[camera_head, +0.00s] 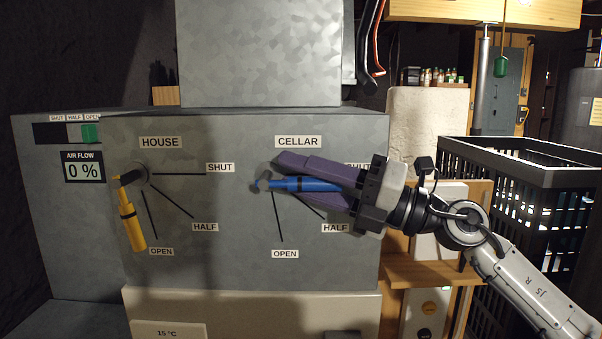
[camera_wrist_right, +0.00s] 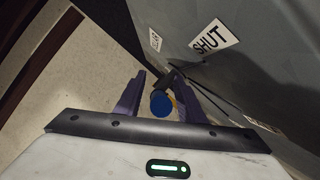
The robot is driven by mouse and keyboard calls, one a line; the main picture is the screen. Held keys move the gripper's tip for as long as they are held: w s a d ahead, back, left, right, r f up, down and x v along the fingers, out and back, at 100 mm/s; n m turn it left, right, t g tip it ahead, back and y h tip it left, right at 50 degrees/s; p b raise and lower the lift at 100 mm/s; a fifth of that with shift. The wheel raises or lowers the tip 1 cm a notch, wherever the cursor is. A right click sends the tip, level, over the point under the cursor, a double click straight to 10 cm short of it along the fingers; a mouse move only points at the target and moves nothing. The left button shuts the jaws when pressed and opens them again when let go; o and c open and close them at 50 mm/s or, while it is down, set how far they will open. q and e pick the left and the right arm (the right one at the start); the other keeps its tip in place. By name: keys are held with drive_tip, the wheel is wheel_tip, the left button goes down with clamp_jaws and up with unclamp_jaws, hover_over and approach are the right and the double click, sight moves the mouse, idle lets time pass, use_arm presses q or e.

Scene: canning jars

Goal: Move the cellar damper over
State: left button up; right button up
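The cellar damper is a blue lever (camera_head: 308,185) on the grey metal panel, below the CELLAR label (camera_head: 298,142). It lies nearly level, pointing right from its pivot toward the partly hidden SHUT label. My right gripper (camera_head: 284,179) reaches in from the right, with one purple finger above the lever and one below. In the right wrist view, the lever's round blue end (camera_wrist_right: 160,103) sits between the two fingers (camera_wrist_right: 160,98), with a visible gap on the left side, so the gripper is open around it. My left gripper is not in view.
A yellow lever (camera_head: 131,224) under the HOUSE label hangs down near OPEN. A wooden shelf (camera_head: 436,272) and black crates (camera_head: 525,152) stand right of the panel. The panel below the blue lever is clear toward OPEN (camera_head: 285,254).

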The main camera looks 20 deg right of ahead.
clamp_jaws()
drive_tip(key=shift+f, duration=0.1)
